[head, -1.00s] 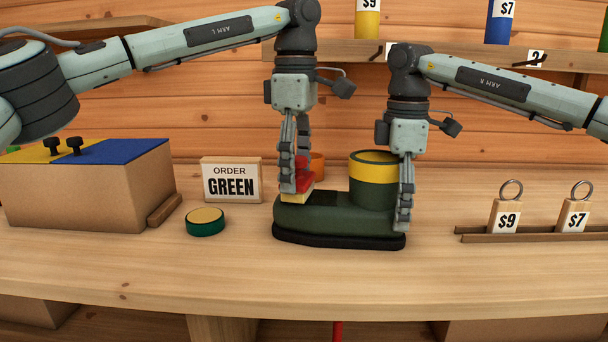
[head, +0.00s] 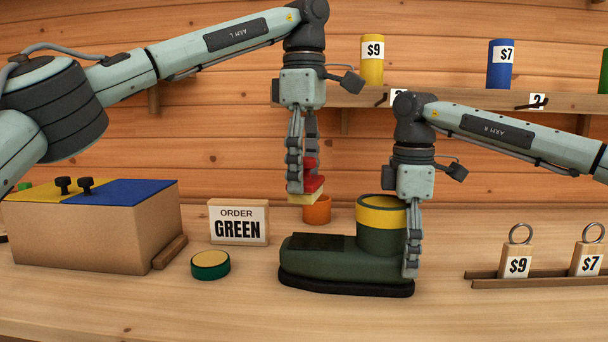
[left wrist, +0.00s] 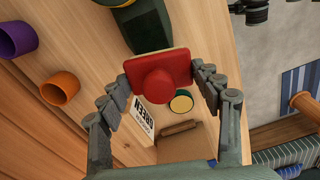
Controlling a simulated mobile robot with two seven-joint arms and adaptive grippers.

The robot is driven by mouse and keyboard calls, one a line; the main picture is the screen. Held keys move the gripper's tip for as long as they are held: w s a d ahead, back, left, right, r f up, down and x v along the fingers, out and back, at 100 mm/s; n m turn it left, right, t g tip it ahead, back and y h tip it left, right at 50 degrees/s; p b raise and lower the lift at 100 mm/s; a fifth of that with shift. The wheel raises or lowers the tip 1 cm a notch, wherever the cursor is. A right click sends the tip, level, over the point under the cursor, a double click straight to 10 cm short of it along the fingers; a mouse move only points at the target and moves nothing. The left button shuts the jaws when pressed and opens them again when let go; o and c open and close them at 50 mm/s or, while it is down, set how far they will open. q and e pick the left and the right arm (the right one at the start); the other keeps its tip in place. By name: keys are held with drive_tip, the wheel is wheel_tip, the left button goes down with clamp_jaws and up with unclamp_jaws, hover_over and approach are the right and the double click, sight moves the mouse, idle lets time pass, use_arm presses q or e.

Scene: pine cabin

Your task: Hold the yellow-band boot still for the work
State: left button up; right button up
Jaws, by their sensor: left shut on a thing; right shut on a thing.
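The dark green boot with a yellow band (head: 381,217) stands upright on the counter in the head view, its toe to the left. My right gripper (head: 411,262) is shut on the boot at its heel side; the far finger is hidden. My left gripper (head: 302,178) is shut on a red brush with a pale underside (head: 313,186), held in the air above the boot's toe. In the left wrist view, the brush's red back and round knob (left wrist: 158,84) sit between the fingers, with part of the boot (left wrist: 146,22) beyond.
A green tin (head: 210,264) and an ORDER GREEN sign (head: 239,222) are left of the boot. A box with yellow and blue lids (head: 95,232) stands further left. An orange cup (head: 317,209) is behind. Price tags (head: 516,262) stand in a wooden rack at right.

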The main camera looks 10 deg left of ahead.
drive_tip(key=o, duration=1.6)
drive_tip(key=shift+c, duration=0.2)
drive_tip(key=shift+r, duration=0.1)
